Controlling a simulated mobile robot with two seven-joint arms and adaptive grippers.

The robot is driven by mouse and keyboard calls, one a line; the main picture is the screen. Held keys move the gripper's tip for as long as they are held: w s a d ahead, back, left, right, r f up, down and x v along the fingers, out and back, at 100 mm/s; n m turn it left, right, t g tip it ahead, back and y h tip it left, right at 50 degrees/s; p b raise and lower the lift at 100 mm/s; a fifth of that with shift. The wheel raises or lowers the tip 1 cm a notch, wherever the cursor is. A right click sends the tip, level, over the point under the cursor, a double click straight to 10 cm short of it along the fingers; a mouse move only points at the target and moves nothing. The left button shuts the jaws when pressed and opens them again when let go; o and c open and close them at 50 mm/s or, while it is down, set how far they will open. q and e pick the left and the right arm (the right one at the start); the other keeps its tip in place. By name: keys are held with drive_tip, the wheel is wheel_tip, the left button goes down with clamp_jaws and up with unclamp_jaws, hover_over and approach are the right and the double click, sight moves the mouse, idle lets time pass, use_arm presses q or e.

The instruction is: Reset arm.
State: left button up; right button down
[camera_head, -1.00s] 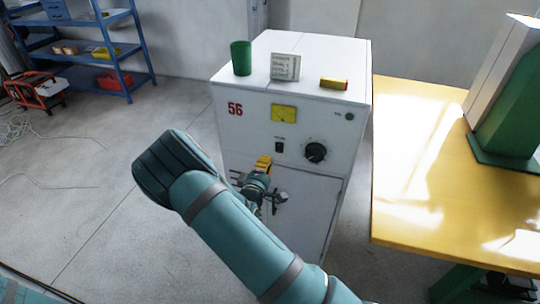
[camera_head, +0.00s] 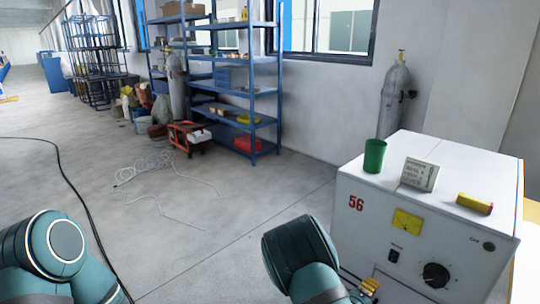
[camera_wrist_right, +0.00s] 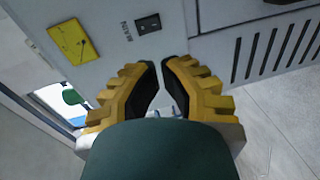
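My right gripper (camera_head: 369,288) is low in the head view, in front of the white cabinet (camera_head: 400,210) marked 56. Its upper part shows and my teal arm hides some of it. In the right wrist view its two yellow fingers with black pads (camera_wrist_right: 161,66) are close together with a narrow gap and nothing between them. A teal part of my left arm shows at the lower left of the head view; my left gripper is out of view.
A green cup (camera_head: 374,156), a small grey box with writing (camera_head: 419,174) and a yellow-red item (camera_head: 474,204) stand on the cabinet. A yellow table (camera_head: 530,212) is at the right edge.

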drive_tip(key=s+a+f+m+g+y, duration=0.2)
drive_tip(key=s+a+f+y, duration=0.15)
drive_tip(key=f, duration=0.35)
drive_tip(key=s+a+f+m+g+y, duration=0.3)
drive_tip(key=s+f+y, duration=0.1)
drive_tip(key=s+f, duration=0.15)
drive_tip(key=s+a+m+g+y, duration=0.4)
drive_tip(key=s+a+y, duration=0.4)
drive_tip(key=s+a, duration=0.3)
drive_tip(key=a, duration=0.4)
drive_tip(key=shift+a+r, duration=0.4)
drive_tip(key=shift+s+y, duration=0.1)
drive_tip(key=shift+y, duration=0.15)
